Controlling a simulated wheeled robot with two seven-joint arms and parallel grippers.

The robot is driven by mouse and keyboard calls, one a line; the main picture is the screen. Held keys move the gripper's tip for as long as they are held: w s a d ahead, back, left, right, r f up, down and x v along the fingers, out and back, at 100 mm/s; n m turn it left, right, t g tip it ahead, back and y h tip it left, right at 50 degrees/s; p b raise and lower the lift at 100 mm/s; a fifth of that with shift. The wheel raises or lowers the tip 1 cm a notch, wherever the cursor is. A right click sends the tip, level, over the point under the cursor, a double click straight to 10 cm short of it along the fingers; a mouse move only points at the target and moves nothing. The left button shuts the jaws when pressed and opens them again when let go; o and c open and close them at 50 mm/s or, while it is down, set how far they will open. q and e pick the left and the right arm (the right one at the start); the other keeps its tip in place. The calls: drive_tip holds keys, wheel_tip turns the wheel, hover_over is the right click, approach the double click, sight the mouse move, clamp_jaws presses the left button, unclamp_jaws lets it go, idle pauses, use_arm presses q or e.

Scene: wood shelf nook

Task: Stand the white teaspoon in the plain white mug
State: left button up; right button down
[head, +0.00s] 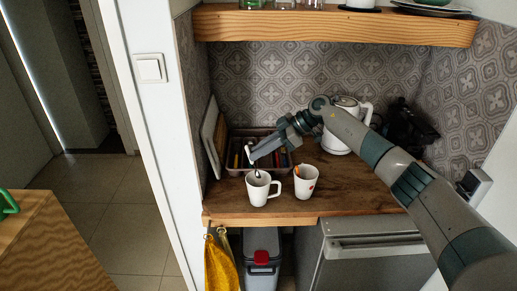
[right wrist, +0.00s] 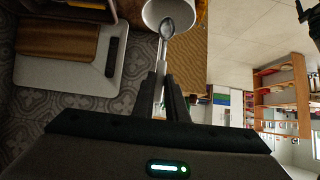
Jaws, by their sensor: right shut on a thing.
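The plain white mug (head: 259,194) stands upright near the front edge of the wooden counter. A second white mug (head: 307,188) with a small orange-red mark stands just right of it. My right gripper (head: 250,156) is above and slightly behind the plain mug, shut on the teaspoon. In the right wrist view the teaspoon (right wrist: 166,32) has a pale handle between the fingers (right wrist: 165,88) and a grey bowl pointing away, overlapping a white mug's mouth (right wrist: 152,15). Whether the bowl is inside the rim or above it is hard to tell. My left gripper is not in view.
Behind the mugs a dark tray (head: 234,168) holds several coloured items. A white kettle (head: 340,137) and a dark machine (head: 408,128) stand farther right. A board (head: 209,135) leans at the left wall. A shelf (head: 330,24) hangs above. Counter to the right of the mugs is clear.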

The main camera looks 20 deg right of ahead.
drive_tip(key=shift+f+b, duration=0.3)
drive_tip(key=shift+f, duration=1.35)
drive_tip(key=c, duration=1.7)
unclamp_jaws()
drive_tip(key=shift+b+v, duration=2.95)
drive_tip(key=shift+v, duration=5.8)
